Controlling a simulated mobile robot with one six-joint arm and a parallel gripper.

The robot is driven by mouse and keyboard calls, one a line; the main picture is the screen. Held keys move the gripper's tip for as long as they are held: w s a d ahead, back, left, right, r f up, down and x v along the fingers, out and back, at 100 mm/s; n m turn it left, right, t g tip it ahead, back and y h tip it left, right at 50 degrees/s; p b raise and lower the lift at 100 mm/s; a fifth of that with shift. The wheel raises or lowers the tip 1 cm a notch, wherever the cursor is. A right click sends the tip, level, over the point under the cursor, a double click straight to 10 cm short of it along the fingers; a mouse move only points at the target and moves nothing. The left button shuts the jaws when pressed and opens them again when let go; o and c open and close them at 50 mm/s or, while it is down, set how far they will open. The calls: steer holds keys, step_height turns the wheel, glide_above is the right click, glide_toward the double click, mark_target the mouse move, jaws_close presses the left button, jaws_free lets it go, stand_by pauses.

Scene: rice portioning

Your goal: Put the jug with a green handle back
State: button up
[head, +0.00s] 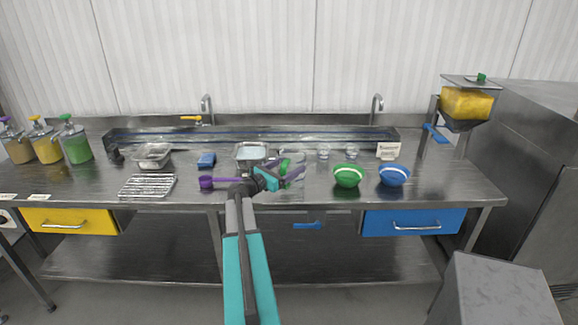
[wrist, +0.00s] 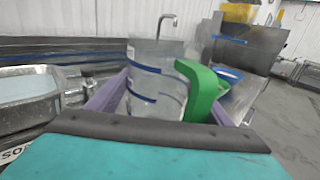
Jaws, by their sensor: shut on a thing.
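The jug (wrist: 150,80) is clear with blue bands and a green handle (wrist: 200,92). In the wrist view it stands upright between the two purple fingers of my gripper (wrist: 165,105), which is shut on it. The handle points to the right in that view. In the head view my gripper (head: 287,174) is over the middle of the counter, and the jug's green handle (head: 284,166) shows beside it. The clear body is hard to make out there. I cannot tell whether the jug's base touches the counter.
A metal pan of pale liquid (head: 254,144) stands just behind my gripper. A green bowl (head: 347,183) and a blue bowl (head: 393,183) are to the right. A purple scoop (head: 206,182) and wire rack (head: 147,186) lie left. A small sign (head: 388,150) stands at the back right.

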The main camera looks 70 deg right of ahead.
steer(key=shift+f, duration=0.15)
steer(key=o, duration=1.8)
steer(key=b+v, duration=0.3)
steer(key=v, duration=0.9)
steer(key=shift+r, duration=0.25)
